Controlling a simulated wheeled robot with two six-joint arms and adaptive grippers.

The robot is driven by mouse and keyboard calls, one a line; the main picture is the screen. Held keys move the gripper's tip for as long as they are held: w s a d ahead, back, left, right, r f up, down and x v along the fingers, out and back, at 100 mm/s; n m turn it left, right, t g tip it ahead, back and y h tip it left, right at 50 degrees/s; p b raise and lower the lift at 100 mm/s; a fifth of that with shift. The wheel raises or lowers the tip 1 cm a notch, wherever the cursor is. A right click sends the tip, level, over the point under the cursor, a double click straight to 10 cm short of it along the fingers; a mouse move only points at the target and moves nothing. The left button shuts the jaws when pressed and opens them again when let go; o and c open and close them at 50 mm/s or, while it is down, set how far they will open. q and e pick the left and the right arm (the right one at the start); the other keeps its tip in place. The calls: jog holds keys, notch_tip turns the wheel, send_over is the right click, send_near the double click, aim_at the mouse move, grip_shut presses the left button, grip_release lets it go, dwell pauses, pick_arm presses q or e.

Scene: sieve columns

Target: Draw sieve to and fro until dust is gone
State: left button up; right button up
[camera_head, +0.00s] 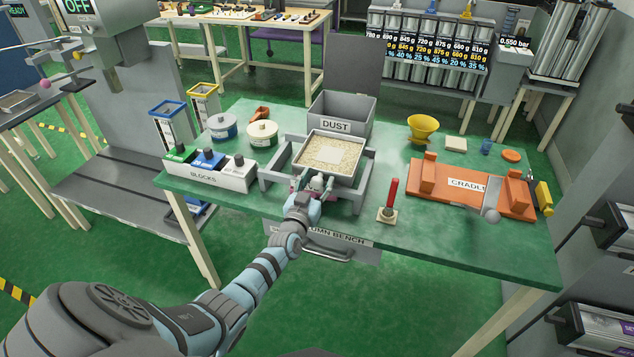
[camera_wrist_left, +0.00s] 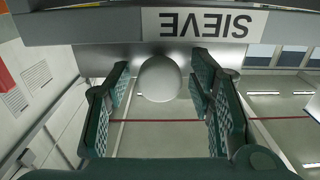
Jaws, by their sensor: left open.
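The sieve (camera_head: 359,164) is a square, pale-rimmed tray of beige grains with a paler patch in the middle. It sits in a grey frame (camera_head: 272,168) on the green bench. In the left wrist view its front wall (camera_wrist_left: 90,28) carries an upside-down SIEVE label, with a round white knob (camera_wrist_left: 159,80) below it. My left gripper (camera_head: 318,182) is at the sieve's front side. Its fingers are open, one on each side of the knob, with gaps showing. The grey DUST bin (camera_head: 336,126) stands behind the sieve. My right gripper is not in view.
A white BLOCKS rack (camera_head: 208,174) and two round tins (camera_head: 262,133) stand left of the frame. A red-handled tool (camera_head: 391,195) stands just right of it. The orange CRADLE (camera_head: 470,190) and a yellow funnel (camera_head: 423,127) are farther right.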

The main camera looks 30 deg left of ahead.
pick_arm(q)
jog(key=v, duration=1.2)
